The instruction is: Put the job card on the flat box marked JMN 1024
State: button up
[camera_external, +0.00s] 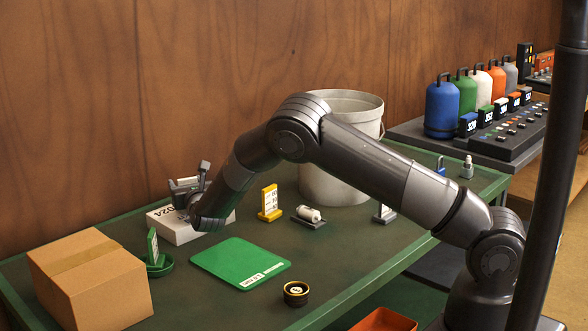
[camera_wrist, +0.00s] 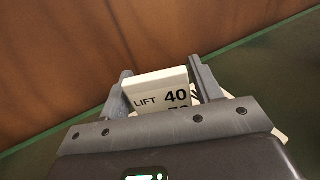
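The white flat box (camera_external: 173,228) lies at the left rear of the green table; the end of its marking reads "024". My gripper (camera_external: 187,184) is over this box, close above it, with its fingers spread. In the wrist view a white card (camera_wrist: 155,86) reading "LIFT 40" shows between the fingertips of my gripper (camera_wrist: 161,78). Its left edge meets the left finger in the picture; a narrow gap with dark lettering shows by the right finger. The card's lower part is hidden by the gripper body. Whether it touches the box is unclear.
A cardboard box (camera_external: 95,290), a green card in a round green base (camera_external: 160,267), a yellow stand (camera_external: 269,202), a green mat (camera_external: 235,262), a black-gold round tin (camera_external: 296,293) and a grey bucket (camera_external: 335,185) stand nearby. A wooden wall (camera_external: 130,90) rises close behind.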

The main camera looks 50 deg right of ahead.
jog(key=shift+o, duration=1)
jog(key=shift+r, duration=0.15)
jog(key=v, duration=1.2)
jog(key=s+d+r+m+g+h, duration=0.55)
jog(key=d+r+m, duration=0.4)
jog(key=d, duration=0.25)
jog(key=s+d+r+m+g+y, duration=0.1)
jog(key=s+d+r+m+g, duration=0.2)
jog(key=s+d+m, duration=0.3)
jog(key=s+d+r+m+g+y, duration=0.1)
jog(key=s+d+r+m+g, duration=0.25)
jog(key=s, duration=0.55)
jog(key=s+a+r+m+y, duration=0.1)
jog(key=s+a+m+y, duration=0.1)
jog(key=s, duration=0.6)
jog(key=s+a+r+m+y, duration=0.2)
jog(key=s+m+y, duration=0.3)
jog(key=s, duration=0.4)
jog(key=s+a+r+m+t+y, duration=0.1)
jog(key=s+a+m+y, duration=0.2)
jog(key=s+m, duration=0.2)
jog(key=s, duration=0.3)
jog(key=shift+s+a+r+m, duration=0.2)
jog(key=shift+s+a+m, duration=0.1)
jog(key=shift+a, duration=0.05)
